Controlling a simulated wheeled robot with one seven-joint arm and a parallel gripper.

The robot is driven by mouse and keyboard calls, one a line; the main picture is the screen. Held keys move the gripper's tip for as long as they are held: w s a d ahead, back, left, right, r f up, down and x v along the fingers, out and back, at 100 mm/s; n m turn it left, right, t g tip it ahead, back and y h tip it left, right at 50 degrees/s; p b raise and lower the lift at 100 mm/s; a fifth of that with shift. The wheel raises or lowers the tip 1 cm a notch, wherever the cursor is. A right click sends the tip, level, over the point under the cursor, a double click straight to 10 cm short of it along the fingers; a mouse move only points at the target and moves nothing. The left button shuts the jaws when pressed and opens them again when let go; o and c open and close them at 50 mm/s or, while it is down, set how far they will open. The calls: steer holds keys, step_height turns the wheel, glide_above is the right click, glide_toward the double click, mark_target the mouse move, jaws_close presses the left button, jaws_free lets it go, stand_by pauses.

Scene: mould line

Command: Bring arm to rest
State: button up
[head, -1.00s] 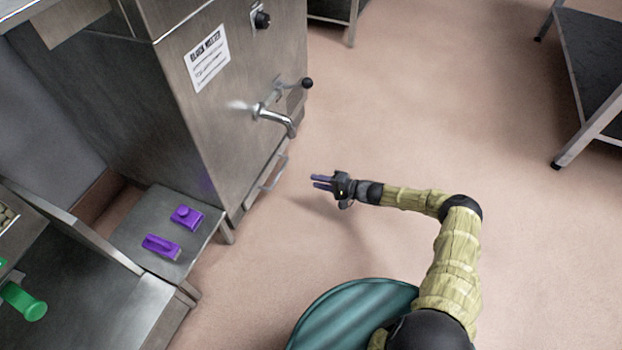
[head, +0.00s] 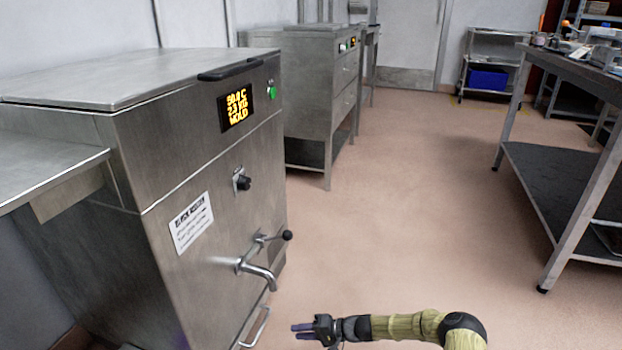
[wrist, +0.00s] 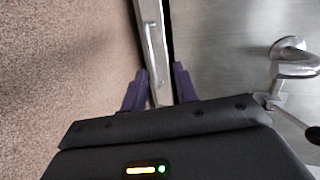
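My gripper (head: 303,331) is at the bottom of the head view, held over open floor to the right of the steel melter's front. In the wrist view its two purple fingers (wrist: 160,88) stand apart with nothing between them. My arm in its yellow-green sleeve (head: 405,326) reaches leftward from the lower right, and its lower part is out of the frame.
The melter (head: 205,170) has a spout tap (head: 258,270) with a black-knobbed lever close to my gripper. A display glows on its front. A steel workbench (head: 560,190) stands at right. A second steel cabinet (head: 322,90) stands behind. The floor (head: 420,200) between is clear.

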steer(key=s+d+r+h+p, duration=0.55)
steer(key=s+r, duration=0.25)
steer(key=r, duration=0.9)
steer(key=s+d+r+n+h+p, duration=0.1)
steer(key=s+d+r+h+p, duration=0.5)
steer(key=r, duration=1.1)
steer(key=s+d+r+h+p, duration=0.3)
steer(key=s+d+r+p, duration=0.35)
steer(key=s+r, duration=0.75)
step_height(320, 180, up, 41)
steer(key=w+p, duration=0.3)
steer(key=p, duration=3.4)
steer(key=shift+w+f+y, duration=0.1)
steer(key=shift+f+y, duration=0.05)
steer(key=shift+y, duration=0.1)
steer(key=shift+a, duration=0.1)
